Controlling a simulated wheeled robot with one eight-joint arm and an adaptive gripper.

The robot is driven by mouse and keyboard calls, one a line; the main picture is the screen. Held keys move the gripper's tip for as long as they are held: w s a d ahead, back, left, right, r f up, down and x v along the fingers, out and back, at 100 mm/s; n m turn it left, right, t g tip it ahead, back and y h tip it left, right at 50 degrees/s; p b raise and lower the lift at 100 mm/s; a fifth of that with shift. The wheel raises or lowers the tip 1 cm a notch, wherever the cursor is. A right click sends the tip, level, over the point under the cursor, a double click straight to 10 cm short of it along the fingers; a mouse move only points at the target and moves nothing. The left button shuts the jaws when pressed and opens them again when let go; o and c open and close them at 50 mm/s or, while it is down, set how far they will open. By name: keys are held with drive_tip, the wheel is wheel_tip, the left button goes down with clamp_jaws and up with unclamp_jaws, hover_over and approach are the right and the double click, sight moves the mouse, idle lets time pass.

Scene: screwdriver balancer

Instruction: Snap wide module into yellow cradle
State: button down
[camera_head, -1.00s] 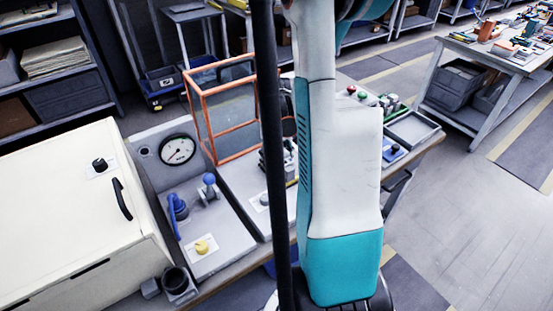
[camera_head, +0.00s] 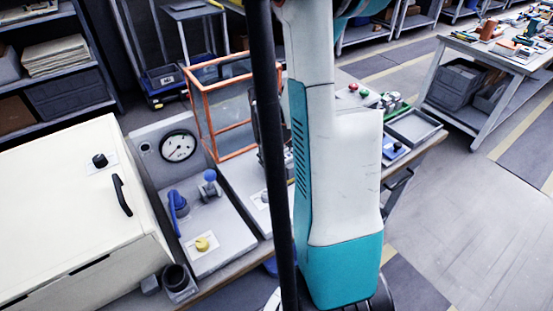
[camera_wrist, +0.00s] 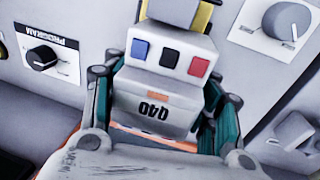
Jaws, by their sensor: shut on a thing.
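In the wrist view my gripper (camera_wrist: 163,85) has one teal-and-grey finger on each side of a grey module (camera_wrist: 160,110) and is shut on it. The module bears an upside-down "Q40" label and an orange mark. Blue, black and red buttons sit on a light sloped face (camera_wrist: 171,56) directly above it; I cannot tell whether that face is part of the module. A dark block with yellow edges (camera_wrist: 205,18) shows at the top, cut off by the frame. Whether it is the yellow cradle is unclear. In the head view my arm hides the gripper and module.
A black PROGRAM knob (camera_wrist: 42,57) and a grey dial (camera_wrist: 287,20) flank the module on panels. In the head view an orange-framed guard (camera_head: 208,125) stands near the bench centre. A gauge (camera_head: 178,146), blue handles and a yellow knob (camera_head: 202,243) lie left of my arm.

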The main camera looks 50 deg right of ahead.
drive_tip(key=shift+s+d+f, duration=0.1)
drive_tip(key=shift+s+d, duration=0.1)
drive_tip(key=shift+d+m+y, duration=0.15)
drive_tip(key=shift+m+y, duration=0.15)
drive_tip(key=shift+y, duration=0.3)
drive_tip(key=shift+f+b, duration=0.25)
drive_tip(key=shift+b, duration=0.1)
idle(0.8)
